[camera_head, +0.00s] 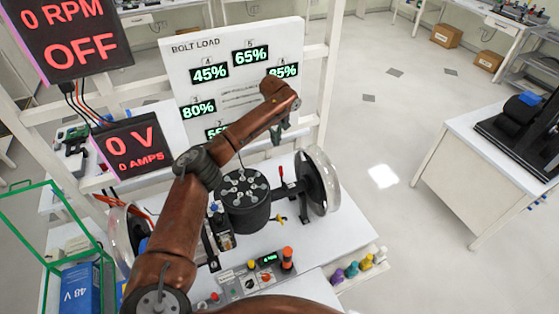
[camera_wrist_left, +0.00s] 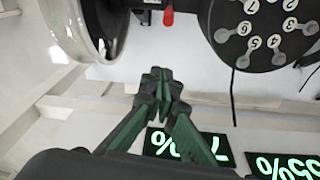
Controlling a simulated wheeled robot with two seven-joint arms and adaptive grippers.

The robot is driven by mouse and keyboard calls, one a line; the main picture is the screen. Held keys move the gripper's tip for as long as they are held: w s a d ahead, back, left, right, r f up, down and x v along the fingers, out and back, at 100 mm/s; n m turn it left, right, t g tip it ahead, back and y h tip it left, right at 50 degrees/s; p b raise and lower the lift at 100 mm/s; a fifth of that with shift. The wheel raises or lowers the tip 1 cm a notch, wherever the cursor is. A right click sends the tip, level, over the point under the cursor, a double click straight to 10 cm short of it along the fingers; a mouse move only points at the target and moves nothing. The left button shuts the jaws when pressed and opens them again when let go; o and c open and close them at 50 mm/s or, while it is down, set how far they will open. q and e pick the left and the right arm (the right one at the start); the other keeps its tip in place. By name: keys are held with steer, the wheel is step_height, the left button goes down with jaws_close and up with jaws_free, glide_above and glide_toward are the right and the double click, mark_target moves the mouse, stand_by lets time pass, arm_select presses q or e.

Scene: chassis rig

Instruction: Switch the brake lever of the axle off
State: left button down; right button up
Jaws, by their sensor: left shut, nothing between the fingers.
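The axle (camera_head: 307,183) runs between a clear wheel on the right (camera_head: 322,178) and another on the left, partly behind my arm. A round black hub (camera_head: 243,199) with numbered bolts sits at its middle; it also shows in the left wrist view (camera_wrist_left: 265,32). A small red-handled lever (camera_head: 281,174), likely the brake lever, stands upright between hub and right wheel. Its red tip shows at the top of the left wrist view (camera_wrist_left: 168,15). My left gripper (camera_head: 276,138) is beyond and above the lever, apart from it; its fingers (camera_wrist_left: 160,85) are shut and empty.
The bolt load board (camera_head: 240,35) stands close behind my left gripper. Dark displays (camera_head: 133,143) hang at the left. A control panel with an orange-topped knob (camera_head: 287,258) and colored pegs (camera_head: 352,270) lie in front. A side table (camera_head: 455,150) stands right, beyond open floor.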

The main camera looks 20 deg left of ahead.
arm_select(q)
step_height(320, 180, down, 10)
steer(key=w+p, duration=0.2)
steer(key=shift+s+d+r+p, duration=0.2)
steer(key=shift+s+d+p, duration=0.3)
steer(key=shift+s, duration=0.45)
steer(key=shift+s+d+r+p, duration=0.15)
steer(key=shift+s+d+p, duration=0.35)
steer(key=shift+s, duration=0.4)
steer(key=shift+d, duration=0.15)
